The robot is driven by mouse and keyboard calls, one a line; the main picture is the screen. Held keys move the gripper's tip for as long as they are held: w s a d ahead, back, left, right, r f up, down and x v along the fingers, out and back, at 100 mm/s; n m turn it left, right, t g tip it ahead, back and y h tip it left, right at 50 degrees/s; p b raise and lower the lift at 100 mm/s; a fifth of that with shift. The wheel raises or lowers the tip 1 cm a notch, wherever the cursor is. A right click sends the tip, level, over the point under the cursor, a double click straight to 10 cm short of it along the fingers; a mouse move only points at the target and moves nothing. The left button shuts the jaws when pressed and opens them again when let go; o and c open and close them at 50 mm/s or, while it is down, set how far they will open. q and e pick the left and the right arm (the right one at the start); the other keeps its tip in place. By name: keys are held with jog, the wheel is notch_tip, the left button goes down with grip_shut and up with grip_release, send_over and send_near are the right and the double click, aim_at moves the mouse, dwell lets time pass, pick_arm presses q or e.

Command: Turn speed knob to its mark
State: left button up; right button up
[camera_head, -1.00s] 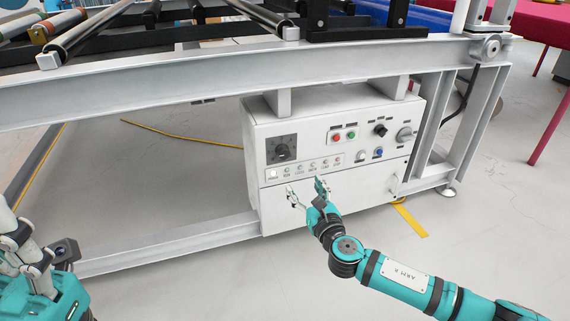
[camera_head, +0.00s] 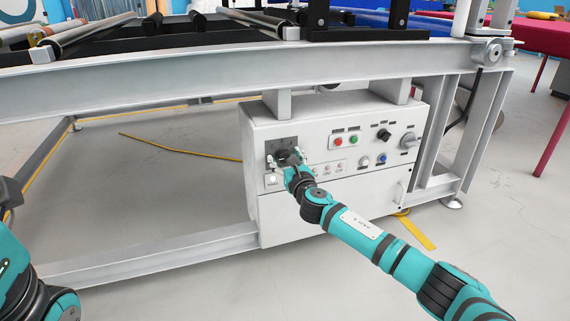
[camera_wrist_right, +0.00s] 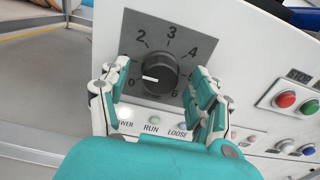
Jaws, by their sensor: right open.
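The speed knob (camera_wrist_right: 160,73) is a round black dial with a white pointer line, on a dark square scale plate (camera_wrist_right: 150,28) with numbers from 0 to 6. The pointer aims left, close to the 0. In the head view the plate (camera_head: 283,144) is at the upper left of the white control box (camera_head: 330,210), with the knob partly hidden by my gripper. My right gripper (camera_head: 286,163) is open in front of it. In the wrist view its fingers (camera_wrist_right: 159,76) stand on either side of the knob, apparently with gaps. Any mark other than the numbers is not clear.
Red (camera_wrist_right: 285,99) and green buttons sit to the right, with a black knob (camera_head: 384,134) and a grey rotary switch (camera_head: 408,141). A row of lamps lies below the plate. A steel beam (camera_head: 200,85) runs above the box. My left arm shows at lower left.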

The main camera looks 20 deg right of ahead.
jog(key=c, duration=1.2)
jog(key=shift+o, duration=0.2)
